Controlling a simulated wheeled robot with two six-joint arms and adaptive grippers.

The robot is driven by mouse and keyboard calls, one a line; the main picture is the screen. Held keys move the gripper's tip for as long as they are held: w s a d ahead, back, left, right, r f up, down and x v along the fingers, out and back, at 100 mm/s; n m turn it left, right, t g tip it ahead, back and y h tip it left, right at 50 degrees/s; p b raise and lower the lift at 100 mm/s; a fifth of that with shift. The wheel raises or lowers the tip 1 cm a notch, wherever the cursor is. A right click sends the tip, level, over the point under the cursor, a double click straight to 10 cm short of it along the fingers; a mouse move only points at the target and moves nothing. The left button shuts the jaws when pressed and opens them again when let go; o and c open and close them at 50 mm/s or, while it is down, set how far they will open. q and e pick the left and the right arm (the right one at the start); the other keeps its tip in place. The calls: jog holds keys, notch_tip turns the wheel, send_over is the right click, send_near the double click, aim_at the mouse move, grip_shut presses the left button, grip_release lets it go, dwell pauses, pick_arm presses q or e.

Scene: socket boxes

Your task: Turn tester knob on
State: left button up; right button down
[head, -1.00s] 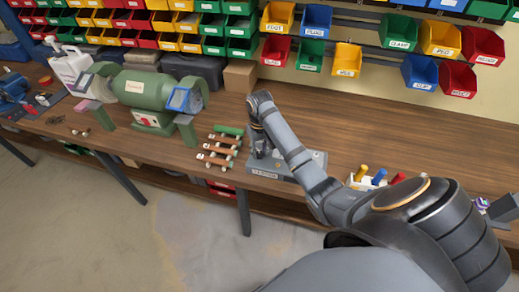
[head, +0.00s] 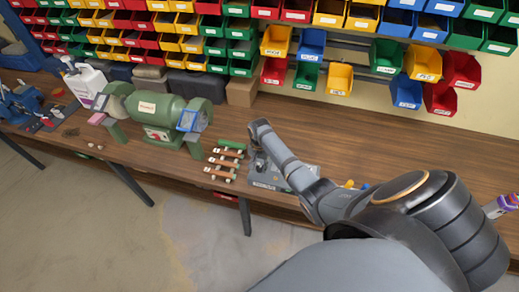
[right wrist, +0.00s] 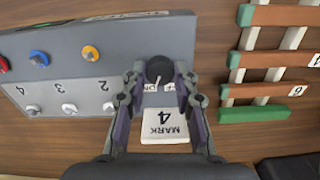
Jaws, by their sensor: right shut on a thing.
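The tester (head: 268,182) is a grey box on the workbench; in the right wrist view its grey top (right wrist: 120,60) fills the upper left. Its black round knob (right wrist: 160,69) sits at the box's right end, above small ON and OFF labels. My right gripper (right wrist: 160,76) is shut on the knob, one finger on each side. In the head view my right arm reaches over the box, and the right gripper (head: 258,164) is mostly hidden behind its own wrist. The knob is not visible there. My left gripper is not in view.
A white card marked 4 (right wrist: 165,125) lies below the knob. A green bench grinder (head: 160,115) is farther left.

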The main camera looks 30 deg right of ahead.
aim_at(259, 168)
jog(key=shift+m+p, duration=0.7)
jog(key=shift+m, duration=0.3)
jog(key=c, duration=1)
grip_release()
notch_tip(259, 168, up, 12)
